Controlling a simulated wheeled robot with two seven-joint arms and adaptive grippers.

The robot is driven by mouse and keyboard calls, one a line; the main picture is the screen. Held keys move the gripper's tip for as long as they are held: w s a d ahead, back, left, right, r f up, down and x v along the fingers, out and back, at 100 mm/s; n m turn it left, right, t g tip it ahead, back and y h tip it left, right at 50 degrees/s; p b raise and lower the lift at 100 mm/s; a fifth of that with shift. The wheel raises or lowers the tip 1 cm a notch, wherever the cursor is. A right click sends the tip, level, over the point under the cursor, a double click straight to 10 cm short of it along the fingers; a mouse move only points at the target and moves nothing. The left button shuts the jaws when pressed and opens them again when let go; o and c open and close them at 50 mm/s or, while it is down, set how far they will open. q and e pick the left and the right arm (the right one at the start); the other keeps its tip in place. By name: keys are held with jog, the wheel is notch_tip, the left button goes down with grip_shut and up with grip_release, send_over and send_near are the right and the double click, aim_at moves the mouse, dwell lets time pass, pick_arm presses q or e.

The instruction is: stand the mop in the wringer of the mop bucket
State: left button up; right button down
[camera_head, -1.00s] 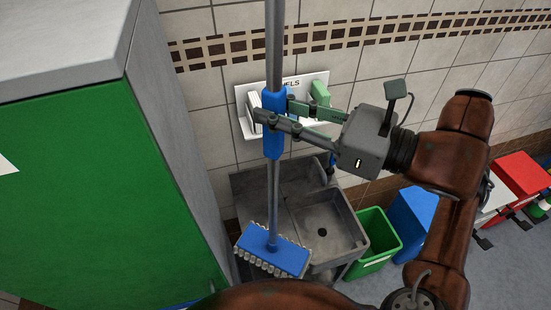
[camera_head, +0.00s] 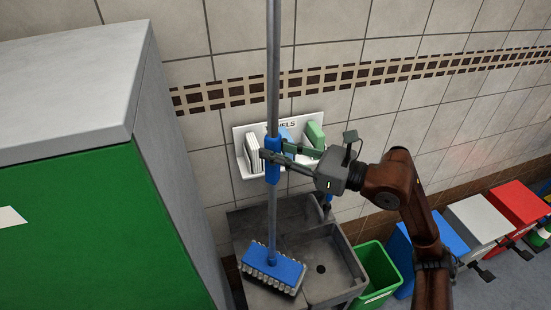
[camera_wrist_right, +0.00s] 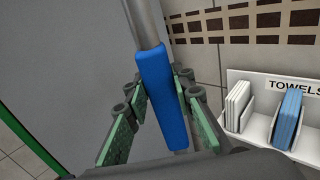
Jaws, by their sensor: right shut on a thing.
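The mop has a grey pole (camera_head: 273,70), a blue grip sleeve (camera_head: 273,160) and a blue head (camera_head: 275,268) with a pale fringe. My right gripper (camera_head: 270,158) is shut on the blue sleeve and holds the mop about upright, head down. In the right wrist view the blue sleeve (camera_wrist_right: 162,95) sits between the green finger pads. The mop head shows in front of the grey sink; I cannot tell whether it touches it. The mop bucket and its wringer are not in view. My left gripper is not in view.
A grey sink unit (camera_head: 330,262) stands against the tiled wall, below a white towel rack (camera_head: 241,146). A green cabinet (camera_head: 90,225) with a grey top fills the left. A green bin (camera_head: 378,268) and blue, grey and red bins (camera_head: 515,205) line the right.

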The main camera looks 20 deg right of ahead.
aim_at(273, 181)
jog(key=shift+w+f, duration=0.3)
jog(key=shift+f+p, duration=0.55)
jog(key=shift+f, duration=1.1)
jog(key=c, duration=1.7)
grip_release()
jog(key=shift+o, duration=0.2)
